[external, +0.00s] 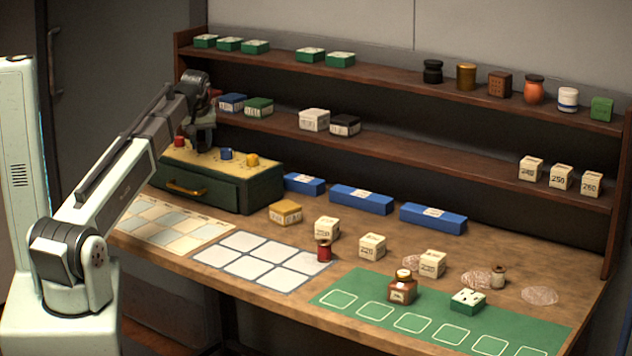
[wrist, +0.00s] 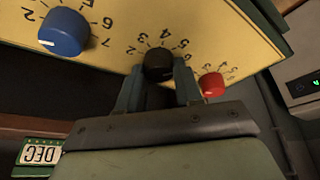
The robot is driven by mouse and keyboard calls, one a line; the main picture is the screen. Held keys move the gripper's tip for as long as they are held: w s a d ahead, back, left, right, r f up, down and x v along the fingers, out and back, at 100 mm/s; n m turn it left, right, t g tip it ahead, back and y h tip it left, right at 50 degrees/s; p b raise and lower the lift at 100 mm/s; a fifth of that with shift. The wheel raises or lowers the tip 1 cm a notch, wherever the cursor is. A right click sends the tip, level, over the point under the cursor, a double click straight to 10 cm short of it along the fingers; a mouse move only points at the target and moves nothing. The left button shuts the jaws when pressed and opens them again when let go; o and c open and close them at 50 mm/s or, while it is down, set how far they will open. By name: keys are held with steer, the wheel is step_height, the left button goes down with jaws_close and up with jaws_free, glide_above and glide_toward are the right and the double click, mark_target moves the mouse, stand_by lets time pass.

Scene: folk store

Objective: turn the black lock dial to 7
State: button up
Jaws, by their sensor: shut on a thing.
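The black lock dial (wrist: 158,64) sits on the cream top panel (wrist: 262,50) of a dark green box (external: 232,190). In the wrist view my gripper (wrist: 157,82) is shut on the dial, one finger on each side. Printed numbers 2 to 6 show around its far side; I see no 7 beside it, and its pointer mark cannot be made out. In the external view my gripper (external: 201,143) is over the box's back left and hides the dial.
A blue dial (wrist: 63,32) and a red dial (wrist: 212,85) flank the black one. A yellow dial (external: 252,160) is farther right on the box. A shelf with small boxes (external: 258,107) stands close behind my gripper. Blue boxes (external: 361,199) lie to the right.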

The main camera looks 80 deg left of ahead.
steer(key=m+t, duration=0.1)
steer(key=m, duration=0.2)
steer(key=m+t+h, duration=0.1)
steer(key=m, duration=0.2)
steer(key=shift+s+a+m, duration=0.1)
steer(key=shift+a+m, duration=0.05)
steer(key=shift+m, duration=0.15)
steer(key=m+h, duration=0.1)
steer(key=m, duration=0.1)
steer(key=m+t, duration=0.1)
steer(key=m, duration=0.1)
steer(key=shift+m+h, duration=0.4)
steer(key=shift+t, duration=0.3)
steer(key=o, duration=1)
steer(key=shift+s, duration=0.1)
steer(key=v, duration=1.3)
steer(key=shift+a+r, duration=0.1)
steer(key=shift+r, duration=0.3)
